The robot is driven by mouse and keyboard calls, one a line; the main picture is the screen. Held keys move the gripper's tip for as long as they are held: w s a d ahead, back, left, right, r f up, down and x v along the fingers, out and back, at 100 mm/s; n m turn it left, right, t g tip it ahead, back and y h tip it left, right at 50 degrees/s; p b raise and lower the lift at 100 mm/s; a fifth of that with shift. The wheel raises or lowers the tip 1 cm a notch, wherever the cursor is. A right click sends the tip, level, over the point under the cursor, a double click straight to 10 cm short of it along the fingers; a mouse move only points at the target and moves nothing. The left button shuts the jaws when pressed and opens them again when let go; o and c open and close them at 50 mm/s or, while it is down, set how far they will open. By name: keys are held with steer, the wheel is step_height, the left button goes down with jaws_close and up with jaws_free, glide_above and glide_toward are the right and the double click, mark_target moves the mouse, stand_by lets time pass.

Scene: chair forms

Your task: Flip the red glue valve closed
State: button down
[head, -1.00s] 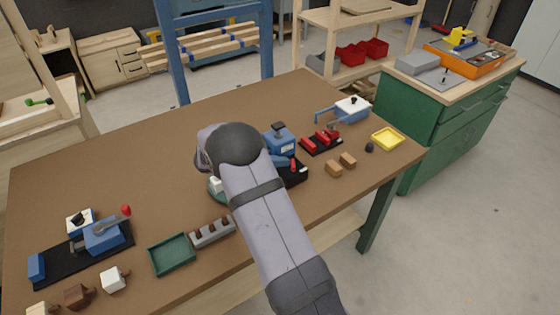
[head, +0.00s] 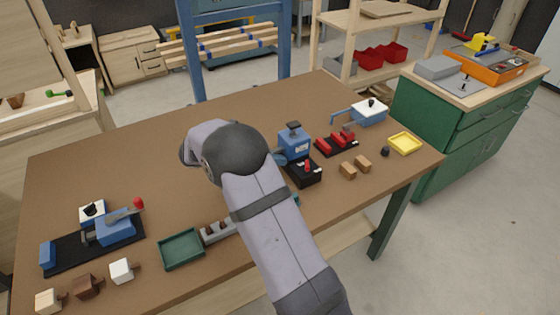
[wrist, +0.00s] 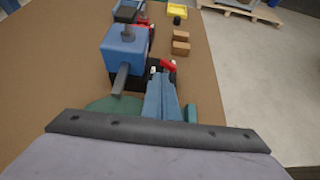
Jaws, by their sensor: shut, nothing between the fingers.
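The red valve lever (head: 307,167) stands on a black base (head: 302,178) in front of a blue box-shaped glue unit (head: 294,142), right of my arm in the head view. In the wrist view the red lever (wrist: 168,66) lies just beyond the fingertips of my gripper (wrist: 162,78). The fingers are together with nothing between them. I cannot tell whether they touch the lever. The blue unit (wrist: 124,48) with its grey spout is left of the fingers. In the head view my arm hides the gripper.
Two wooden blocks (head: 348,170), a yellow tray (head: 405,143) and a red fixture (head: 336,143) lie at the right. A blue clamp (head: 115,229) with a red knob, a green tray (head: 181,249) and loose blocks are at left. The table middle behind my arm is clear.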

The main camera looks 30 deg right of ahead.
steer(key=shift+d, duration=0.1)
steer(key=s+d+r+m+g+y+p, duration=0.1)
steer(key=s+d+r+m+g, duration=0.25)
steer(key=s+d, duration=0.7)
steer(key=s+d+r+m+g+y+p, duration=0.1)
steer(key=s+d+r+m+g, duration=0.2)
steer(key=s+d, duration=0.75)
steer(key=s+d+f+m+y+p, duration=0.15)
steer(key=s+m+y, duration=0.25)
steer(key=s, duration=0.4)
steer(key=s+d+f+m+y+b, duration=0.1)
steer(key=s+d+f+m+y, duration=0.15)
steer(key=s+m, duration=0.35)
steer(key=w+a+f+m+t+y, duration=0.2)
steer(key=w+a+m+t+y, duration=0.2)
steer(key=a+t+y, duration=0.15)
steer(key=w+a+r+m+t, duration=0.1)
steer(key=w+t, duration=0.3)
steer(key=w, duration=0.5)
steer(key=w+a+r+m+t, duration=0.1)
steer(key=w+r+t, duration=0.2)
steer(key=w, duration=0.6)
steer(key=shift+a+r+t+y+p, duration=0.2)
steer(key=shift+a+t+y+p, duration=0.1)
steer(key=shift+t+p, duration=0.15)
